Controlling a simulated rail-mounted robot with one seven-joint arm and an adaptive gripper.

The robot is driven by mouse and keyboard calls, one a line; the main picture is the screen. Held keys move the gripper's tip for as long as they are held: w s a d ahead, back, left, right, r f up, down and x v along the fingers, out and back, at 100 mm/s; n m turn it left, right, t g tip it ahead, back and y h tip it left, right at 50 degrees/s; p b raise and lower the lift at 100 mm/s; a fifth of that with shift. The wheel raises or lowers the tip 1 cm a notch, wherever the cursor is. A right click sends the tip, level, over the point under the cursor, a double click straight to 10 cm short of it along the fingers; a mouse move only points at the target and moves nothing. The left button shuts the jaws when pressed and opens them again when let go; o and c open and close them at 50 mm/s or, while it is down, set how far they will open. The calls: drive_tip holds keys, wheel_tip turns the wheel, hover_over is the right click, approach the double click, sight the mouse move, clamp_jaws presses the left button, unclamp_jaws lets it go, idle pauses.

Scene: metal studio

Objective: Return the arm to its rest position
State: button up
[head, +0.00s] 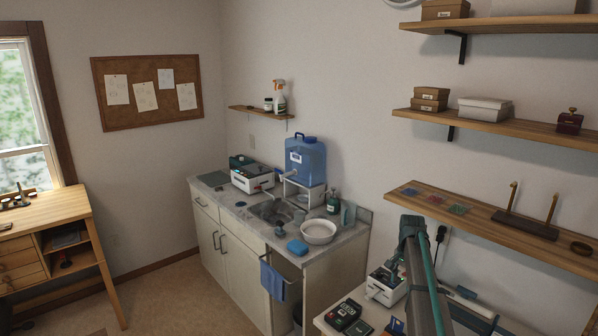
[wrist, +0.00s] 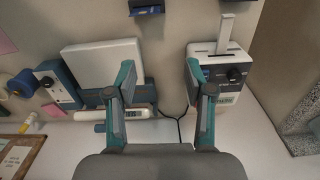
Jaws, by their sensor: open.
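My gripper (wrist: 160,88) is open in the wrist view, its two teal and grey fingers spread wide with nothing between them. A white device with a dark knob and a slotted top (wrist: 228,72) lies just right of the right finger. A pale flat panel on a dark base (wrist: 100,65) lies behind and left of the left finger. I cannot tell whether the fingers touch either device. In the head view my teal and grey arm (head: 421,285) reaches up at the lower right; its fingertips cannot be made out there.
A white device (head: 386,284) and a dark handheld unit (head: 345,315) stand on the bench beside my arm. A wooden shelf (head: 480,227) with a two-post stand is on the wall close behind. The sink counter (head: 340,243) is to the left, with open floor in front.

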drive_tip(key=s+a+f+n, duration=0.3)
drive_tip(key=s+a+f, duration=0.35)
drive_tip(key=s, duration=0.45)
drive_tip(key=s+a+f+n, duration=0.4)
drive_tip(key=s+a+f, duration=0.25)
drive_tip(key=s, duration=0.55)
drive_tip(key=s+a+f+n, duration=0.3)
drive_tip(key=s+a+f, duration=0.4)
drive_tip(key=s, duration=0.4)
drive_tip(key=s+d+f+g+b, duration=0.1)
drive_tip(key=s+f+g+b, duration=0.5)
drive_tip(key=s+f, duration=2.2)
drive_tip(key=f+b, duration=0.1)
drive_tip(key=b, duration=0.3)
drive_tip(key=shift+s+d+g, duration=0.15)
drive_tip(key=shift+s+g, duration=0.15)
drive_tip(key=shift+g, duration=0.1)
